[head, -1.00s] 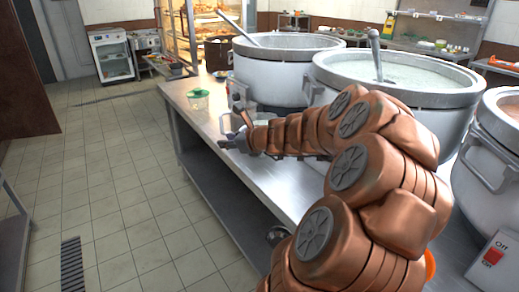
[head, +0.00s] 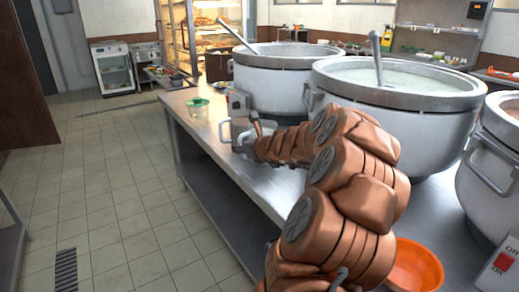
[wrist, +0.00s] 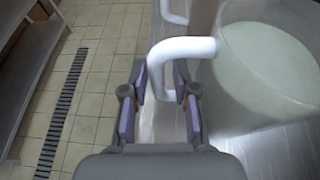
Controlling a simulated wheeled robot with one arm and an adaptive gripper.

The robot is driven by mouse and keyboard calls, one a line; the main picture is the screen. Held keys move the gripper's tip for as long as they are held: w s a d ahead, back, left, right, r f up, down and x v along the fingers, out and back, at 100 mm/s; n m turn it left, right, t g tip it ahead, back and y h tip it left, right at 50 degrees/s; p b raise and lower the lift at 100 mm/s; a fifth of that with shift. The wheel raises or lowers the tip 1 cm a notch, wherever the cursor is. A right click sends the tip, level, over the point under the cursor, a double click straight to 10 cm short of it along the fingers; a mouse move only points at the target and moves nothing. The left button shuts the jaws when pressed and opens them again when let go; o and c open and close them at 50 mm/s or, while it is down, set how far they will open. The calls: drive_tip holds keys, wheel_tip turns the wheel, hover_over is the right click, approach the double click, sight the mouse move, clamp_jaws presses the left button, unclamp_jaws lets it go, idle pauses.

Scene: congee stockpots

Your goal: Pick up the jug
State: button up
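The jug (head: 240,127) is clear and pale. It stands near the left edge of the steel table, with its handle toward the aisle. In the wrist view its thick white handle (wrist: 180,49) loops between the spread fingers of my gripper (wrist: 161,80). The fingers are apart, one on each side of the handle's lower part, and do not look closed on it. A wide pale round shape, likely the jug's body and contents (wrist: 275,60), lies right of the gripper.
Large stockpots (head: 398,85) stand behind and right of my arm, some with ladles. A green-rimmed container (head: 198,107) stands beyond the jug. An orange bowl (head: 416,268) is at the lower right. The tiled floor (head: 110,190) at left is clear.

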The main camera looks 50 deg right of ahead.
drive_tip(key=shift+w+f, duration=0.1)
drive_tip(key=shift+w, duration=0.25)
clamp_jaws()
drive_tip(key=shift+d, duration=0.1)
idle(0.3)
